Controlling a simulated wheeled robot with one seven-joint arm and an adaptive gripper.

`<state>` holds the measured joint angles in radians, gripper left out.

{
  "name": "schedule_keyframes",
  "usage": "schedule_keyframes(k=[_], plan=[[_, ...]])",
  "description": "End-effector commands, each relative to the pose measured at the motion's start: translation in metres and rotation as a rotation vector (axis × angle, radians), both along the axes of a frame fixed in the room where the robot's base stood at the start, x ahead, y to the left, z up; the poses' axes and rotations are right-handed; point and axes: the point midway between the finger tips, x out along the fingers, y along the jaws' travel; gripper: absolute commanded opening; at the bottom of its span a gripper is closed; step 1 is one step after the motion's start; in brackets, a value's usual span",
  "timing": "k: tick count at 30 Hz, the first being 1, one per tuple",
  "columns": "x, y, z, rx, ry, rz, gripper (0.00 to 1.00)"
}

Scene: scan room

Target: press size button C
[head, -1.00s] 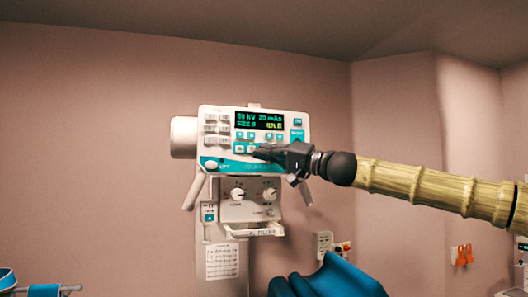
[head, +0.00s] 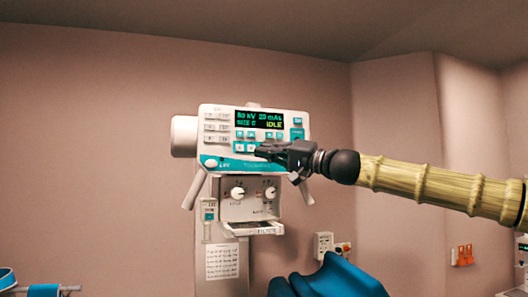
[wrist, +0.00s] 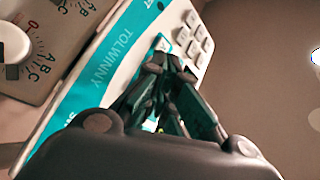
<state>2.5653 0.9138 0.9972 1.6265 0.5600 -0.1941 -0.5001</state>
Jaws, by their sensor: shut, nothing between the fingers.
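The white control unit (head: 222,142) is mounted at the wall in the head view. Pale buttons on teal run along the lower front; two size buttons (head: 244,147) show left of my gripper. My gripper (head: 262,152) is shut and empty, its fingertips in front of this row, hiding part of it. In the wrist view the shut fingertips (wrist: 168,62) lie at a teal patch of the panel (wrist: 122,45). Whether they touch it is unclear.
A box with two knobs (head: 237,193) hangs below the unit, with a tray (head: 255,229) under it. White handles (head: 194,190) flank it. A blue padded seat (head: 335,280) stands at the bottom. Wall sockets (head: 324,244) are behind.

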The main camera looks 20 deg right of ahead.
Motion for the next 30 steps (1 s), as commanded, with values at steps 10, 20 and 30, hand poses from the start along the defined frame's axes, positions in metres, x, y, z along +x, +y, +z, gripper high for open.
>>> schedule_keyframes(k=[10,20,30], plan=[[-0.002,0.0,0.0,0.001,0.0,-0.001,0.0],[-0.024,-0.001,0.0,0.0,-0.002,-0.001,0.0],[-0.048,-0.001,0.0,0.0,-0.001,0.0,0.0]])
